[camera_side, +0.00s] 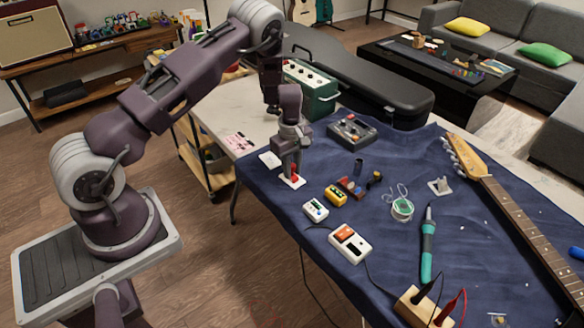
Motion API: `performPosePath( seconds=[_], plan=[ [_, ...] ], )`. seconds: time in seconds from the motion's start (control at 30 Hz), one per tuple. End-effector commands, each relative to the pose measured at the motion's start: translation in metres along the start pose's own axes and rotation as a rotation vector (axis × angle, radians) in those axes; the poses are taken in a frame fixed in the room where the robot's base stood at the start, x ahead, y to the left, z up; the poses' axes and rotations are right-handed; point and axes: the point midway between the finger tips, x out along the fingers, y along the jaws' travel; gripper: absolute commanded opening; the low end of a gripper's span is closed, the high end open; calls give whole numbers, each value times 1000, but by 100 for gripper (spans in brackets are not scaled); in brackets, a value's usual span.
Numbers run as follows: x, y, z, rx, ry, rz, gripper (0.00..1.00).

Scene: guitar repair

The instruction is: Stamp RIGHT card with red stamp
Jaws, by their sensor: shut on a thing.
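Two small white cards lie at the left end of the blue cloth. The left card (269,159) lies flat and uncovered. The right card (298,184) is partly hidden under my gripper. My gripper (291,171) points down over the right card and is shut on the red stamp (295,169), of which only a small red part shows between and beside the fingers. The stamp's lower end is at or just above the card; I cannot tell whether it touches. No mark on either card can be made out.
Near the gripper lie a yellow pedal (335,195), a white pedal (316,209) and a grey box with knobs (352,131). A green amplifier (311,88) stands behind. A multimeter (350,243), solder spool (402,209) and guitar neck (520,215) lie to the right.

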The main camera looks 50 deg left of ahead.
Motion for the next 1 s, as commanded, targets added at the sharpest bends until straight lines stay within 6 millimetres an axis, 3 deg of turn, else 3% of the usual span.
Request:
performPosePath(
  seconds=[0.37,1.0],
  plan=[
    [-2,0,0,1,0,0,0],
    [-66,1,0,1,0,0,0]
  ],
)
